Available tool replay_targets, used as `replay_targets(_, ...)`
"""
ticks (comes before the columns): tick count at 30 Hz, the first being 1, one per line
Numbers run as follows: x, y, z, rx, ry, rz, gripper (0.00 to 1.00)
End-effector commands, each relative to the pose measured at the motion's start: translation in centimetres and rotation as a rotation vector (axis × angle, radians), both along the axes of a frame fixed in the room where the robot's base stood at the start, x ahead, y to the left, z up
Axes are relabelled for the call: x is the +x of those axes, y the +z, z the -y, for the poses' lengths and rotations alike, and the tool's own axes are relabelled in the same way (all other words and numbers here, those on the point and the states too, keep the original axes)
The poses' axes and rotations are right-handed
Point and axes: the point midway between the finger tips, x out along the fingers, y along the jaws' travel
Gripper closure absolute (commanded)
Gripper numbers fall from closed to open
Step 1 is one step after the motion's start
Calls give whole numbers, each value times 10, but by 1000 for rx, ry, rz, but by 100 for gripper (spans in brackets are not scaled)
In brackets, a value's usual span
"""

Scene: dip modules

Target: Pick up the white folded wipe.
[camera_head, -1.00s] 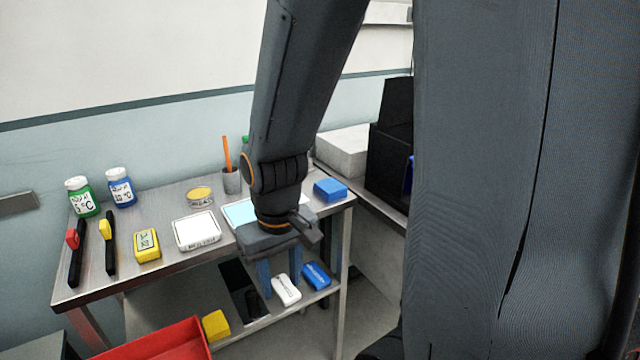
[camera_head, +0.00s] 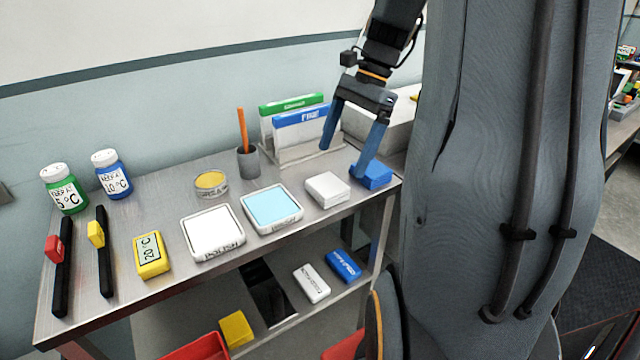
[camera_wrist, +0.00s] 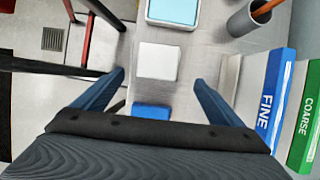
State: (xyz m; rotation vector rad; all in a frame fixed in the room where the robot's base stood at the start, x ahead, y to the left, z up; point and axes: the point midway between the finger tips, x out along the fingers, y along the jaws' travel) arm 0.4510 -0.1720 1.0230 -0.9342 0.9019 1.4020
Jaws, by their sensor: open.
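The white folded wipe (camera_head: 327,189) lies flat on the metal bench top, between the light blue pad and a blue folded block. It also shows in the wrist view (camera_wrist: 159,61), ahead of the fingers and roughly midway between them. My gripper (camera_head: 341,162) is open and empty, its two blue fingers pointing down above the back right part of the bench. In the wrist view my gripper (camera_wrist: 158,78) has its fingers spread wide, with nothing between the tips touching them. The wipe is fully visible in both views.
A blue block (camera_head: 372,176) sits right of the wipe, close under one finger. The light blue pad (camera_head: 272,208) and white polish pad (camera_head: 212,232) lie to its left. A holder with green and blue labelled sheets (camera_head: 301,118) stands behind. A grey cup (camera_head: 248,161) holds an orange stick.

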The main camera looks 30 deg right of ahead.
Motion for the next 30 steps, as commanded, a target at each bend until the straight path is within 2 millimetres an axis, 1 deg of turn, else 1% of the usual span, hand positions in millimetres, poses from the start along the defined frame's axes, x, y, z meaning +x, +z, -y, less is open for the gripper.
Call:
replay_targets(3,-2,-11,-3,3,-6,-3,9)
replay_targets(7,-3,-21,-9,1,-8,-2,9)
replay_targets(13,-5,-41,-30,1,-6,-2,9)
replay_targets(15,-4,-50,-33,1,-5,-2,9)
replay_targets(18,-4,-58,-37,0,-5,-2,9)
replay_targets(26,-3,-61,-38,-2,-4,1,9)
replay_targets(27,-3,-61,-38,-2,-4,1,13)
replay_targets(29,-3,-61,-38,-2,-3,1,23)
replay_targets(30,-3,-61,-38,-2,-3,1,30)
